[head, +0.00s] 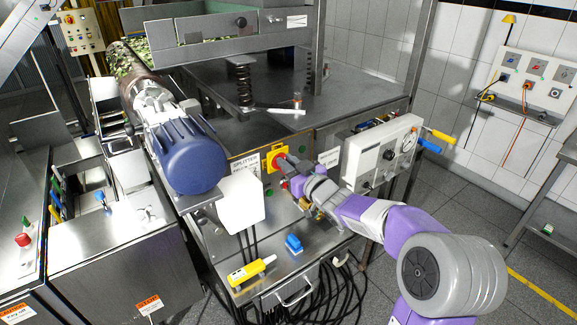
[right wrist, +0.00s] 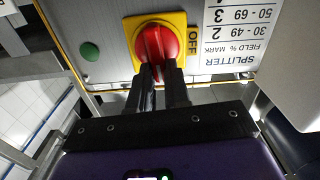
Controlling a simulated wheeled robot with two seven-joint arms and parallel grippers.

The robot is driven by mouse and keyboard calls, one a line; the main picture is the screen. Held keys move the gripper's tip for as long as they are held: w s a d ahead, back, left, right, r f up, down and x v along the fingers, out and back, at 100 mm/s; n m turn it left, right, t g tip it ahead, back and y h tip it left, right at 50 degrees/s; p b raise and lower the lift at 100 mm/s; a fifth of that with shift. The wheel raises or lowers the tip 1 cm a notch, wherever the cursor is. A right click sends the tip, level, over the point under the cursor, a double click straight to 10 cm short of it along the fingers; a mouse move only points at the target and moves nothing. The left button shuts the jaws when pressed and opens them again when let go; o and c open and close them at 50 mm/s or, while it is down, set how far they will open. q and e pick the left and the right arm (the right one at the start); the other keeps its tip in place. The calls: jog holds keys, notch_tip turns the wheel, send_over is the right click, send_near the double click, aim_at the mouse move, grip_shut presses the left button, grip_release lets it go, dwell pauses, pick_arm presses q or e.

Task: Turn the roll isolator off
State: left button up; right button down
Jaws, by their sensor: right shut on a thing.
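A red rotary isolator knob on a yellow square plate (head: 271,159) is on the grey machine's front panel, right of the "SPLITTER" label. In the right wrist view the red knob (right wrist: 158,42) sits on the yellow plate (right wrist: 181,24), with "OFF" printed along the plate's right side. The knob's grip bar looks roughly upright in that view. My right gripper (head: 281,166) is at the knob. In the right wrist view its dark fingers (right wrist: 162,72) are closed on the knob's lower part, partly hiding it. My left gripper is not in view.
A white gauge box (head: 376,157) stands right of my right gripper. A blue motor (head: 186,155) and a white box (head: 241,198) are to the left. A yellow pendant (head: 249,271) and blue item (head: 293,243) lie below. A green button (right wrist: 90,51) is beside the plate.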

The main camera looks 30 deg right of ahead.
jog(key=n+b, duration=0.4)
jog(key=a+f+n+b, duration=0.1)
jog(key=n+b, duration=0.2)
jog(key=n, duration=0.1)
jog(key=n+b, duration=0.4)
jog(key=n, duration=0.1)
jog(key=shift+s+a+f+b, duration=0.1)
jog(key=shift+a+f+b, duration=0.2)
jog(key=shift+f+n+b, duration=0.2)
jog(key=shift+n+b, duration=0.8)
jog(key=shift+n, duration=1)
jog(key=c, duration=1.1)
grip_release()
